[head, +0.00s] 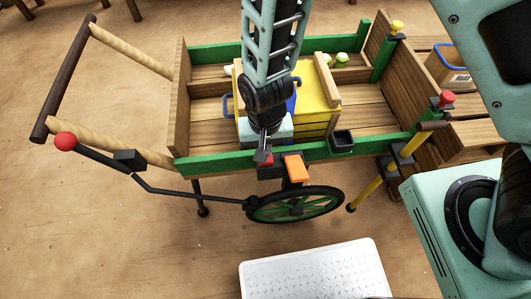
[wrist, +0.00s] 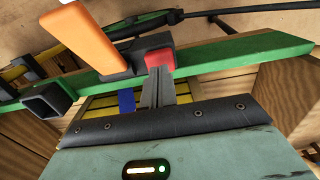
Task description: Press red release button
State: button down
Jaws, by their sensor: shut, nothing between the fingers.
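The red button (head: 264,160) sits in a black housing on the green side rail of a wooden cart, beside an orange lever (head: 296,168). In the wrist view the red button (wrist: 160,60) is at the upper middle, with the orange lever (wrist: 82,34) to its left. My gripper (head: 264,150) is shut and empty, its tips right at the button. In the wrist view my gripper (wrist: 158,72) overlaps the button's lower edge. I cannot tell whether the tips touch it or have pushed it in.
The cart's green rail (head: 215,163) runs under my arm. A yellow crate (head: 316,95) stands inside the cart, and a small black cup (head: 342,142) hangs by the rail. A long lever with a red knob (head: 65,141) reaches left. A white perforated slab (head: 312,272) lies in front.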

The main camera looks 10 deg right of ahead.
jog(key=shift+r, duration=0.1)
dwell(0.3)
notch_tip(320, 180, up, 5)
jog(key=p, duration=0.5)
jog(key=s+d+r+n+y+p, duration=0.1)
jog(key=s+r+n, duration=0.15)
jog(key=r, duration=0.65)
jog(key=s+d+r+n+y, duration=0.1)
jog(key=s+r+n, duration=0.15)
jog(key=r, duration=0.55)
jog(key=s+d+r+n+h+p, duration=0.1)
jog(key=s+d+r+n, duration=0.2)
jog(key=s+d+r, duration=0.3)
notch_tip(320, 180, up, 3)
jog(key=shift+r, duration=0.1)
